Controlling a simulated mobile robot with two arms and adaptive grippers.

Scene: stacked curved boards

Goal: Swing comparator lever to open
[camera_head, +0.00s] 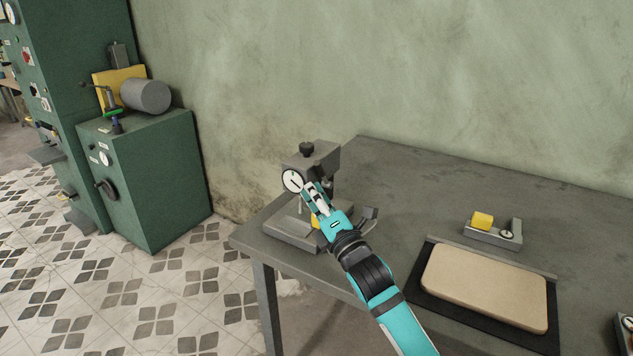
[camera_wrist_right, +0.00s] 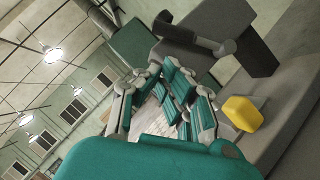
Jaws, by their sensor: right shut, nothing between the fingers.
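The comparator (camera_head: 325,160) is a grey stand at the left end of the table, with a black knob on top and a round white dial (camera_head: 293,181) at its front. My right gripper (camera_head: 313,192) is in front of it, just right of the dial, with its fingers shut and empty. It covers part of the stand. A yellow block (camera_wrist_right: 242,113) sits on the comparator's base, low and right of my fingers in the right wrist view. A dark grey bar (camera_wrist_right: 195,34) shows beyond the fingertips (camera_wrist_right: 160,70); I cannot tell whether it is the lever or whether they touch.
The grey table (camera_head: 395,175) extends right. A small fixture with a yellow block (camera_head: 482,221) stands behind a beige slab (camera_head: 490,285) on a black mat (camera_head: 430,295). A green cabinet (camera_head: 155,185) stands left, beyond open tiled floor. The wall is close behind the table.

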